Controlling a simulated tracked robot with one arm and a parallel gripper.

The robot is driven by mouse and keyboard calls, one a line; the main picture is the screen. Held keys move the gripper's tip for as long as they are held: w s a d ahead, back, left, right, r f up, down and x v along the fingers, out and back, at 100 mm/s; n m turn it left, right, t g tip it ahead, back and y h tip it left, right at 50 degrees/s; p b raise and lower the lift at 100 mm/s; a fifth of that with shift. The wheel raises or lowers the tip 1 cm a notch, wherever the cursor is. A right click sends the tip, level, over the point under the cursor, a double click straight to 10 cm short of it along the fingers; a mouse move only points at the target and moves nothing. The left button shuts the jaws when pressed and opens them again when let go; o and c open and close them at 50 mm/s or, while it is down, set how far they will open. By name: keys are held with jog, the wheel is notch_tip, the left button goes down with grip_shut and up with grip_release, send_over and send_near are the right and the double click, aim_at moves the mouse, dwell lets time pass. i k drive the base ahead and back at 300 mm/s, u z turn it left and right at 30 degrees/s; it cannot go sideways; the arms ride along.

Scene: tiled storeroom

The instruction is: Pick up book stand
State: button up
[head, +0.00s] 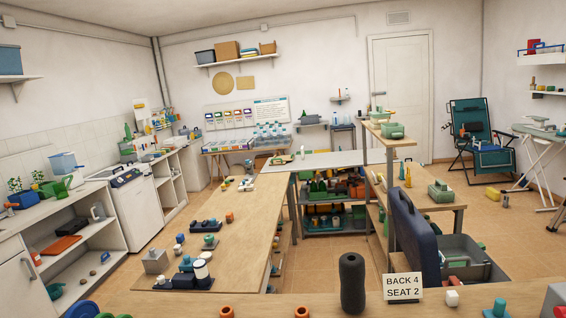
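I cannot pick out a book stand for certain in the head view; many items are small and far off. A small upright sign card (402,288) reading "BACK 4 SEAT 2" stands on the near wooden surface (270,304). A dark ribbed cylinder (352,283) stands just left of the card. My gripper is not in view, and nothing held shows.
A long wooden table (230,215) with small parts runs ahead. A dark blue upright panel (415,238) stands right of centre. White cabinets (130,208) line the left wall. A green folding chair (478,140) stands by the white door (402,95).

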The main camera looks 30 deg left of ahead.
aim_at(272, 162)
jog(key=u, duration=2.85)
jog(key=i, duration=5)
jog(key=z, duration=0.25)
